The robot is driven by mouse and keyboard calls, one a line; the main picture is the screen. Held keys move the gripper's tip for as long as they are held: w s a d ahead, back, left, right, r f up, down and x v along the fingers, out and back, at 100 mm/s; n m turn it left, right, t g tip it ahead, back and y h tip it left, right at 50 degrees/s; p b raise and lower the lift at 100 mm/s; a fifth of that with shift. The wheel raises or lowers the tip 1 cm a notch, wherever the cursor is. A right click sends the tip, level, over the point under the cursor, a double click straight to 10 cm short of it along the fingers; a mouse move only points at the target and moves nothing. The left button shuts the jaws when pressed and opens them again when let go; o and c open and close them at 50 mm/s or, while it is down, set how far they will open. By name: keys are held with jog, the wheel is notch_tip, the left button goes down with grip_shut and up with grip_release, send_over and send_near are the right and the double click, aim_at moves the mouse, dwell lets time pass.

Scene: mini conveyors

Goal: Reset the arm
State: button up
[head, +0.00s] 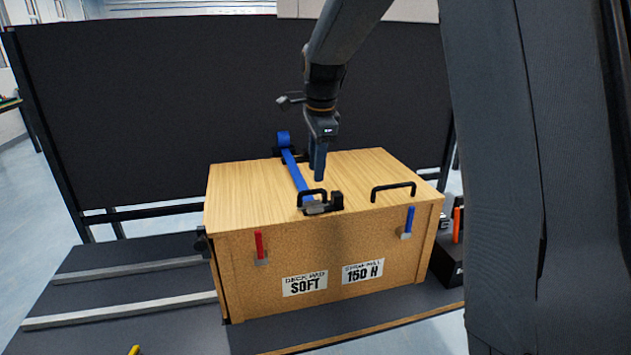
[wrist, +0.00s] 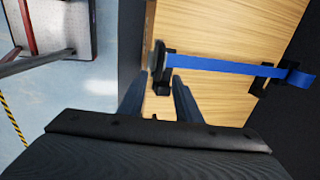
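My gripper (head: 317,172) points down above the lid of a wooden crate (head: 240,195) in the head view. A blue strap (head: 296,176) crosses the lid from a blue roll at the back to a dark buckle (head: 316,207) at the front edge. The strap (wrist: 220,67) and the buckle (wrist: 159,62) lie just beyond the fingertips in the wrist view. I cannot tell the exact height of the fingers above the lid.
A black handle (head: 393,187) stands up from the lid at right. A red tag (head: 259,247) and a blue tag (head: 409,222) are on the crate front. A dark panel (head: 150,110) stands behind. Rails (head: 130,269) lie left; a black box (head: 447,259) sits right.

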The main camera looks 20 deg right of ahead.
jog(key=shift+s+r, duration=0.2)
jog(key=shift+r, duration=0.75)
jog(key=s+f+n, duration=0.8)
jog(key=s+n, duration=0.1)
jog(key=s, duration=0.4)
jog(key=s+f+n+b, duration=0.1)
jog(key=s+f+n, duration=0.7)
jog(key=s, duration=0.6)
jog(key=shift+a+f+n+g, duration=0.15)
jog(key=shift+f+n+g, duration=0.25)
jog(key=shift+n, duration=0.1)
jog(key=shift+w, duration=0.1)
